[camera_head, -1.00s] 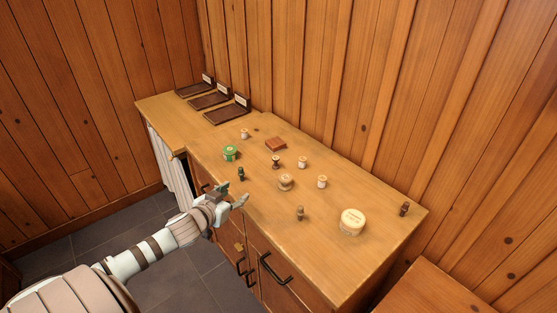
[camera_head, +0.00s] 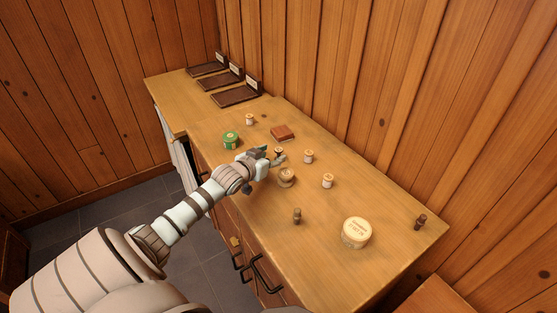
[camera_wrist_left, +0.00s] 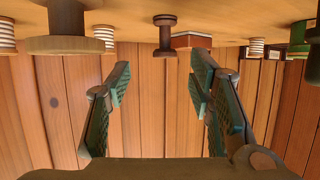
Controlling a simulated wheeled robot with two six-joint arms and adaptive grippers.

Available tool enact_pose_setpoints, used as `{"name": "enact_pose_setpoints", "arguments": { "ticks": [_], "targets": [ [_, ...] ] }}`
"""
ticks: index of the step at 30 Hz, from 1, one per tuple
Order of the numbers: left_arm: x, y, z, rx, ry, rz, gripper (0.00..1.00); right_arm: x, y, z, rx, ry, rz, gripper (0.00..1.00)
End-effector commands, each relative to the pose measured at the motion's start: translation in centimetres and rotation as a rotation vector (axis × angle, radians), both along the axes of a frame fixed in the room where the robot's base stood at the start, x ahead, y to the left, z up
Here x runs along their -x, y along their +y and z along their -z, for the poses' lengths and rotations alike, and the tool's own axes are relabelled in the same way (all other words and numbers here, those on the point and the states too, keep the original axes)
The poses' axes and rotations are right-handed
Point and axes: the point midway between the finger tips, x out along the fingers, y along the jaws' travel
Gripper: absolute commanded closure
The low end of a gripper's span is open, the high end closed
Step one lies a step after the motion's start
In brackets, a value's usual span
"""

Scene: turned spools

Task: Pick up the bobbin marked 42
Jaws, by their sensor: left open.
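Several bobbins stand on the wooden counter, and no number 42 is readable on any of them. A dark brown bobbin (camera_wrist_left: 165,35) shows in the wrist view, upside down, ahead of and between my open fingers, apart from them. In the head view my left gripper (camera_head: 267,154) is over the counter, empty, and largely hides that bobbin. A wide pale wooden bobbin (camera_head: 286,177) stands close by; it also shows in the wrist view (camera_wrist_left: 65,25). A brown bobbin (camera_head: 297,215) and a dark one (camera_head: 420,221) stand farther right. My right gripper is out of view.
White-wound spools (camera_head: 308,156) (camera_head: 327,180) (camera_head: 249,119) stand around. Labelled dark trays (camera_head: 236,95) lie at the far end.

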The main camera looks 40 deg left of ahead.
Motion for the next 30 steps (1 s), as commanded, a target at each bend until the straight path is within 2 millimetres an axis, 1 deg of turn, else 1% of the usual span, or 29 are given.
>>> {"name": "enact_pose_setpoints", "arguments": {
  "ticks": [1,5,9,11,13,18,20,25,26,30],
  "targets": [
    [-0.6,0.1,0.5,0.002,-0.001,-0.002,0.52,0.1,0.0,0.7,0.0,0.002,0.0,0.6],
    [-2.0,0.7,1.1,0.002,-0.001,-0.001,0.52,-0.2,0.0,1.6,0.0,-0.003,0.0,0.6],
    [-4.4,1.8,2.2,0.002,-0.002,-0.003,0.52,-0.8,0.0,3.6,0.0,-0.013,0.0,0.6],
    [-5.2,1.9,2.5,0.001,-0.001,-0.002,0.52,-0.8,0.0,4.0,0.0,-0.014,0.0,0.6],
    [-5.7,2.0,2.5,-0.001,-0.001,-0.001,0.52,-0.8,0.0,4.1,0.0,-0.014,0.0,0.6],
    [-5.7,2.0,2.2,-0.002,0.0,0.0,0.52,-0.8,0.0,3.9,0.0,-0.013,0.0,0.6],
    [-5.7,2.0,2.2,-0.002,0.0,0.0,0.6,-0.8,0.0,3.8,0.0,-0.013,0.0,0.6],
    [-5.7,2.0,2.2,-0.003,0.001,0.0,0.87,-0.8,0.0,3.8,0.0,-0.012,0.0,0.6],
    [-5.6,2.0,2.2,-0.003,0.001,0.0,0.89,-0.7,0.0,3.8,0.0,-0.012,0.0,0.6],
    [-5.6,2.0,2.2,-0.003,0.001,0.0,0.89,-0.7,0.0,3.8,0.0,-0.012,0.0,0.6]
  ]
}}
